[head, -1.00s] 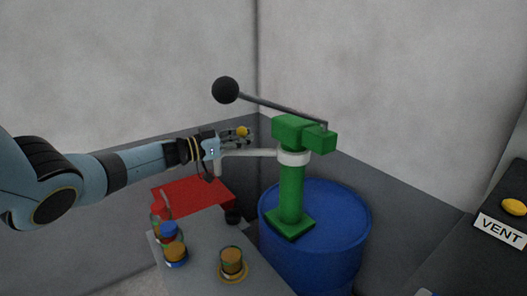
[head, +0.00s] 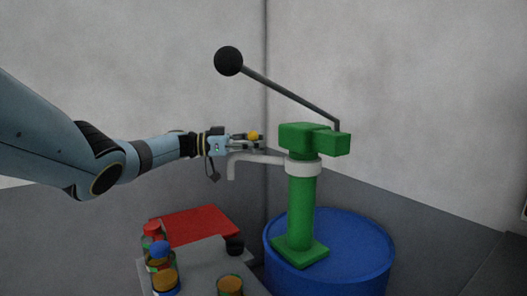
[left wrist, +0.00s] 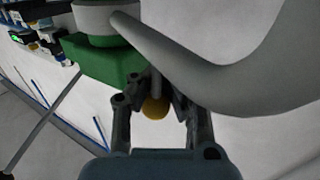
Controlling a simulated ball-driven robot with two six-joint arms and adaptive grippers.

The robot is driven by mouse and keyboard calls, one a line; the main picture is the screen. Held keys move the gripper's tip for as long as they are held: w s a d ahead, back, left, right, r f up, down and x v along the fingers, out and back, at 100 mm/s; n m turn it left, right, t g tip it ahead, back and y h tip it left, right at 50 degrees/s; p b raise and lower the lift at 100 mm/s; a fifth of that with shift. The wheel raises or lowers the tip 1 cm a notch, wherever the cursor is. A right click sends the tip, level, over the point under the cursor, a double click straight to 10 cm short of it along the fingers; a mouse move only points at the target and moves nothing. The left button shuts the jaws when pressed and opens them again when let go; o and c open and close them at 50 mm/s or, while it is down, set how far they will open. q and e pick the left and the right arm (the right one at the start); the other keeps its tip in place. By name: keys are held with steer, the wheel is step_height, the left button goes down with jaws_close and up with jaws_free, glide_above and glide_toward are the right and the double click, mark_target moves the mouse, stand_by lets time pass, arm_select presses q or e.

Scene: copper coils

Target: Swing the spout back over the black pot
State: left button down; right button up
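The green pump (head: 302,205) stands upright on a blue drum. Its pale spout (head: 262,158) runs left from the white collar and bends down at its tip. The black pot (head: 234,246) is below the spout tip in the picture; I cannot tell whether they line up in depth. My left gripper (head: 252,143) is at the spout, with a yellow ball (head: 253,135) at its fingers. In the left wrist view the ball (left wrist: 155,108) shows between the fingers, close to the spout (left wrist: 215,70). Whether they grip is unclear. My right gripper is out of view.
A black-knobbed lever (head: 285,91) rises left from the pump head. The blue drum (head: 345,265) is under the pump. A red plate (head: 195,224) and several jars (head: 162,254) are on the grey table (head: 205,268) below my arm. Walls stand behind.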

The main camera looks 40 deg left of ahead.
arm_select(q)
steer(key=shift+a+r, duration=0.4)
steer(key=shift+r, duration=0.2)
steer(key=c, duration=1.6)
jaws_free()
steer(key=shift+a, duration=0.1)
steer(key=o, duration=0.4)
steer(key=shift+s+a, duration=0.1)
steer(key=shift+s, duration=0.15)
steer(key=shift+o, duration=0.8)
steer(key=shift+s, duration=0.1)
steer(key=shift+f, duration=0.25)
steer(key=v, duration=1.1)
steer(key=shift+s+a, duration=0.2)
steer(key=shift+s, duration=0.1)
